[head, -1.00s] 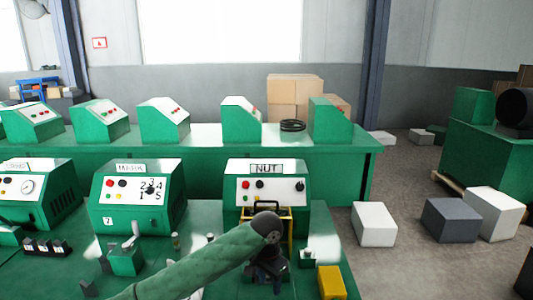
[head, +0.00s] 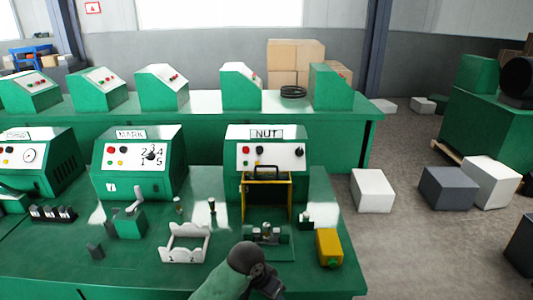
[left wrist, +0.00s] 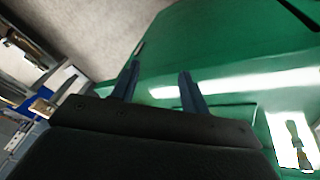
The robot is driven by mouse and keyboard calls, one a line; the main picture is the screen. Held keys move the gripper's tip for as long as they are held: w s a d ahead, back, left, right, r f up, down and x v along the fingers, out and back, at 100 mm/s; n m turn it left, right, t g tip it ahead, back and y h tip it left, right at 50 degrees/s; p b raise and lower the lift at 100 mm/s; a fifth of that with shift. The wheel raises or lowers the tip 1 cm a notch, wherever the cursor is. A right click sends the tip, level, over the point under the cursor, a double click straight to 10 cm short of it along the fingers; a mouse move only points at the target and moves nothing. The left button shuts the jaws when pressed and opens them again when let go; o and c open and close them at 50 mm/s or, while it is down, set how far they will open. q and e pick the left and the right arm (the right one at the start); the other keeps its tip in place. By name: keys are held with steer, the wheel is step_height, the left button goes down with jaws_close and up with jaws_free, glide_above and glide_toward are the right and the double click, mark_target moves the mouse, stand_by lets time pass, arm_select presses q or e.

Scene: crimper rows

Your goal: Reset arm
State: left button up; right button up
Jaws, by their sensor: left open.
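My left arm (head: 240,265) comes in at the bottom of the head view, in front of the green bench. Its gripper is mostly hidden there at the lower edge. In the left wrist view my left gripper (left wrist: 158,82) shows two dark blue fingers spread apart with nothing between them. The fingers are beside a green surface, with grey floor to the left. The NUT machine (head: 265,160) stands behind the arm, with a yellow frame (head: 267,195) on its front and a small fixture (head: 267,233) before it. My right gripper is in neither view.
A white numbered rack (head: 185,243) lies left of the arm, and a yellow box (head: 329,246) stands to the right near the bench edge. The MARK machine (head: 138,160) is further left. Loose blocks (head: 448,190) lie on the floor at right.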

arm_select(q)
steer(key=s+a+f+n+t+y, duration=0.1)
steer(key=s+a+f+n+y, duration=0.2)
steer(key=s+a, duration=0.9)
steer(key=s+a+f+n+t+y, duration=0.1)
steer(key=s+a+f+n, duration=0.3)
steer(key=s+a, duration=0.75)
step_height(320, 180, down, 23)
steer(key=w+d+m, duration=0.1)
steer(key=d, duration=0.1)
steer(key=s+f+g, duration=0.1)
steer(key=s+f, duration=0.2)
steer(key=f, duration=0.7)
steer(key=s+d+f+g, duration=0.1)
steer(key=s+f, duration=0.2)
steer(key=f, duration=0.7)
steer(key=shift+s+d+f+h, duration=0.25)
steer(key=shift+s+f+h, duration=0.1)
steer(key=shift+s+h, duration=0.05)
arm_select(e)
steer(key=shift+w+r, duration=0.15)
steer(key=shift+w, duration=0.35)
